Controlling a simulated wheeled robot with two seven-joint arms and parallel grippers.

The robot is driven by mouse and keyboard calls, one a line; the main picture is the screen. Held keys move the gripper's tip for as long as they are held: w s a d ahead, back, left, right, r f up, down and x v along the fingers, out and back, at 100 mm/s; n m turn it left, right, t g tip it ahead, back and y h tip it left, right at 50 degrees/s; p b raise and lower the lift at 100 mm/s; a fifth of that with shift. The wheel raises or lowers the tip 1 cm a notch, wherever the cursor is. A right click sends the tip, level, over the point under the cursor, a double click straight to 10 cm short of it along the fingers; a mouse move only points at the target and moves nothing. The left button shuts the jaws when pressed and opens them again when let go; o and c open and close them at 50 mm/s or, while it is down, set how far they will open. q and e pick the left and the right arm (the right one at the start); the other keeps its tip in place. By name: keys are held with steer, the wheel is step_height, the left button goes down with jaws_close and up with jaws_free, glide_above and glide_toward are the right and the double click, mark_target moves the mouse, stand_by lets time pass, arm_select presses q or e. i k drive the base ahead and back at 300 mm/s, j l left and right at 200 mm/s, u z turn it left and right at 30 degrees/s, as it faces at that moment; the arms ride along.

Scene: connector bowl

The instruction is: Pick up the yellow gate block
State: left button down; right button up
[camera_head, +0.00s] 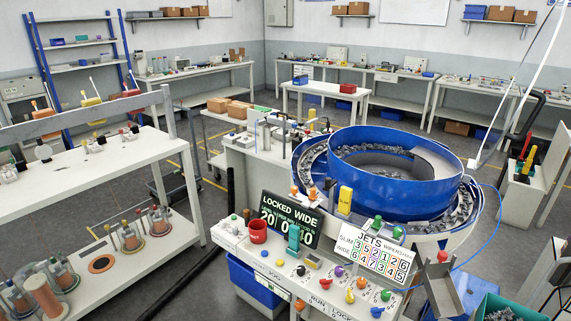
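A yellow upright block (345,199) stands at the front edge of the large blue bowl (388,205), just right of a small dark post. A smaller yellowish block (312,261) lies on the white control panel (340,281) in front of the sign. I cannot tell for sure which of the two is the gate block. A teal upright block (293,237) stands on the panel in front of the dark "LOCKED WIDE" sign (290,219). Neither of my grippers shows in this view.
A red cup (258,231) stands on the panel's left part. A white "JETS" number board (374,254) leans behind several coloured knobs. A grey metal chute (440,285) and a teal bin (508,307) are at the right. A white bench (95,165) is at the left.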

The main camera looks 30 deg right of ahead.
mark_target(345, 194)
steer(key=z, duration=1.2)
